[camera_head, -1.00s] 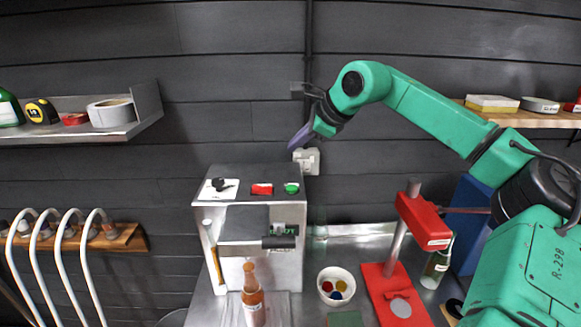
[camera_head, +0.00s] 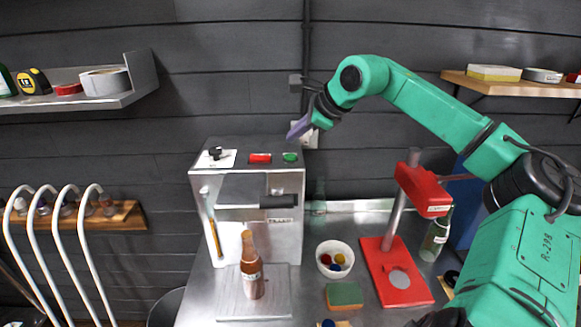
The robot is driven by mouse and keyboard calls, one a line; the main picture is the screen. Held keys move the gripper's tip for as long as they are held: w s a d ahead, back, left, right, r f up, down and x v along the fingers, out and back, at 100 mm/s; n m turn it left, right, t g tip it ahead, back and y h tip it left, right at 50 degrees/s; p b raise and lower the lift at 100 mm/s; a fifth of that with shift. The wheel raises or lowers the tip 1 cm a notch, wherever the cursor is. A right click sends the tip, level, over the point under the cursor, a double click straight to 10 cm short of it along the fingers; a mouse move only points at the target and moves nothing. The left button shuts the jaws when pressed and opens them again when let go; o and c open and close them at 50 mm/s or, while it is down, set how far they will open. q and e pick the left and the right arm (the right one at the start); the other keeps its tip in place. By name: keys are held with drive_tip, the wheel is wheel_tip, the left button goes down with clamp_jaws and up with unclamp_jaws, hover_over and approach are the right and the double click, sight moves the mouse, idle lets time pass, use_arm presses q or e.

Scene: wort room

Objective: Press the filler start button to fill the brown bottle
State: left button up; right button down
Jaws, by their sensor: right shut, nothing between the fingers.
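The filler machine (camera_head: 231,187) is a steel box on the steel counter. Its top panel carries a black knob on a white plate (camera_head: 215,158), a red button (camera_head: 260,158) and a green button (camera_head: 290,157). The brown bottle (camera_head: 252,272) stands upright on the plate in front of the machine, below its spout area. My right gripper (camera_head: 292,135) is shut and empty. In the picture it is just above the green button, with a small gap between them. My left gripper is out of view.
A red capping stand (camera_head: 398,284), a green bottle (camera_head: 436,238), a white bowl of coloured caps (camera_head: 335,259) and a green sponge (camera_head: 344,296) share the counter. Shelves hang at left (camera_head: 118,98) and right (camera_head: 512,87). Curved white hoses (camera_head: 89,245) stand at left.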

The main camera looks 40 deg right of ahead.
sight(294, 157)
wheel_tip(294, 157, down, 2)
drive_tip(key=shift+f+b, duration=0.15)
drive_tip(key=shift+b, duration=0.4)
drive_tip(key=shift+w+d, duration=0.1)
drive_tip(key=shift+w, duration=0.05)
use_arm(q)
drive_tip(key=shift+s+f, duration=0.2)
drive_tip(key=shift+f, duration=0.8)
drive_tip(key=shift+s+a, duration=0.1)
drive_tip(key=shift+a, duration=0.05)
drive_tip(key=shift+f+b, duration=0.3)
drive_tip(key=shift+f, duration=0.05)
use_arm(e)
drive_tip(key=shift+f, duration=0.4)
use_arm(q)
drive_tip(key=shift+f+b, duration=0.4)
use_arm(e)
drive_tip(key=shift+f, duration=0.4)
use_arm(q)
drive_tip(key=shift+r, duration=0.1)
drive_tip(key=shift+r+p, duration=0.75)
drive_tip(key=shift+p, duration=0.1)
use_arm(e)
drive_tip(key=shift+r, duration=0.8)
